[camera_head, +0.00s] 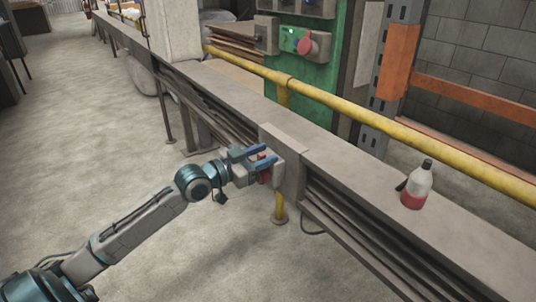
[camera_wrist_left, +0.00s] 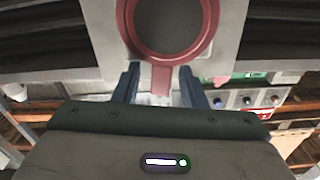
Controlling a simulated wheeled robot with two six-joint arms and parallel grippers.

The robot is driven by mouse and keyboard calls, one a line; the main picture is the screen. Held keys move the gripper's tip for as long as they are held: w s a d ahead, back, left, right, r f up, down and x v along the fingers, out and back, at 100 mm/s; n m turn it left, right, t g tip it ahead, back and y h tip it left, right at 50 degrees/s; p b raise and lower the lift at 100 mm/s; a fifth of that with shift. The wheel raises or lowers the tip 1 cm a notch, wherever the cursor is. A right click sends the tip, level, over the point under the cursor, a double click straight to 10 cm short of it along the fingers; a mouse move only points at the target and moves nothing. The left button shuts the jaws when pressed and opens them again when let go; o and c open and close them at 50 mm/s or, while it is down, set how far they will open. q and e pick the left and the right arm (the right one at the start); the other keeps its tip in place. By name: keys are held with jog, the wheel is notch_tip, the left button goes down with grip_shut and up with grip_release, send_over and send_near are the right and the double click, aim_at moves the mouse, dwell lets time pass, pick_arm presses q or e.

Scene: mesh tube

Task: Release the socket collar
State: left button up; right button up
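The socket collar is a red ring with a short red tab (camera_wrist_left: 161,78) below it, set on a pale grey plate (camera_wrist_left: 102,30) in the left wrist view. The ring surrounds a dark round opening. In the head view only a bit of the red collar (camera_head: 264,172) shows, at the side of the grey bench, partly hidden by my fingers. My left gripper (camera_head: 263,158) is right at it. In the left wrist view the two blue fingers of my left gripper (camera_wrist_left: 159,86) stand either side of the tab, with gaps on both sides. My right gripper is out of view.
A long grey bench (camera_head: 400,212) runs diagonally, with a yellow rail (camera_head: 350,118) along it. A bottle with red liquid (camera_head: 416,186) stands on the bench at right. A green control cabinet (camera_head: 308,75) stands behind. The floor (camera_head: 90,150) at left is clear.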

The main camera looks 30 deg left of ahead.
pick_arm(q)
jog(key=shift+s, duration=0.1)
jog(key=shift+c, duration=1.1)
grip_shut()
jog(key=shift+a+r+n+p, duration=0.15)
jog(key=shift+a+n+p, duration=0.25)
jog(key=shift+n, duration=0.3)
jog(key=shift+w, duration=0.2)
jog(key=shift+o, duration=1.1)
grip_release()
jog(key=shift+s+a, duration=0.1)
